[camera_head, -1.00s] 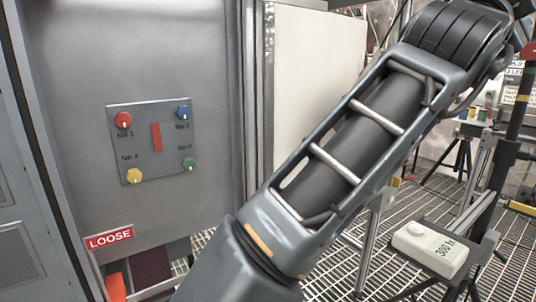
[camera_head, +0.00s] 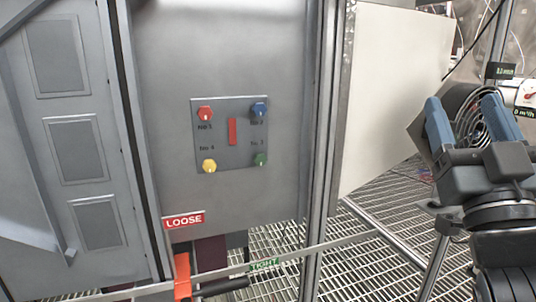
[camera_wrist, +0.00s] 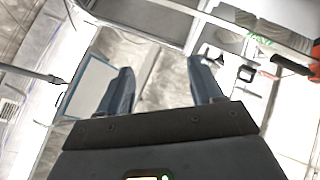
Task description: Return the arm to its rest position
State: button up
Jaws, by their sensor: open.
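My gripper (camera_head: 462,118) is at the right of the head view, raised in front of the grating and clear of the grey cabinet. Its two blue fingers stand apart with nothing between them. In the wrist view the gripper (camera_wrist: 160,90) also shows open and empty, with a pale, washed-out background beyond it. My arm's wrist is below the fingers at the right edge of the head view; the rest of the arm is out of view.
A grey cabinet carries a panel (camera_head: 232,178) with red, blue, yellow and green knobs. Below are a red LOOSE label (camera_head: 183,221), a green TIGHT label (camera_head: 265,264) and an orange-and-black handle (camera_head: 182,276). A white board (camera_head: 393,95) stands right of the cabinet. Open grating floor (camera_head: 372,215) lies beneath.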

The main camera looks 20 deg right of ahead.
jog(key=s+a+f+n+g+y, duration=0.2)
jog(key=s+a+f+n+y, duration=0.15)
jog(key=f, duration=0.55)
jog(key=s+a+f+n+g+y, duration=0.15)
jog(key=s+f+y, duration=0.3)
jog(key=f, duration=0.55)
jog(key=s+a+f+g+y, duration=0.1)
jog(key=s+a+f+g, duration=0.25)
jog(key=s+f, duration=0.7)
jog(key=s+a+f+m+g, duration=0.2)
jog(key=s, duration=0.4)
jog(key=s+a+f+m+g, duration=0.1)
jog(key=s+f, duration=0.1)
jog(key=s, duration=0.4)
notch_tip(320, 180, up, 14)
jog(key=p, duration=1.3)
jog(key=shift+w+f, duration=0.2)
jog(key=shift+w, duration=0.1)
jog(key=shift+a, duration=0.1)
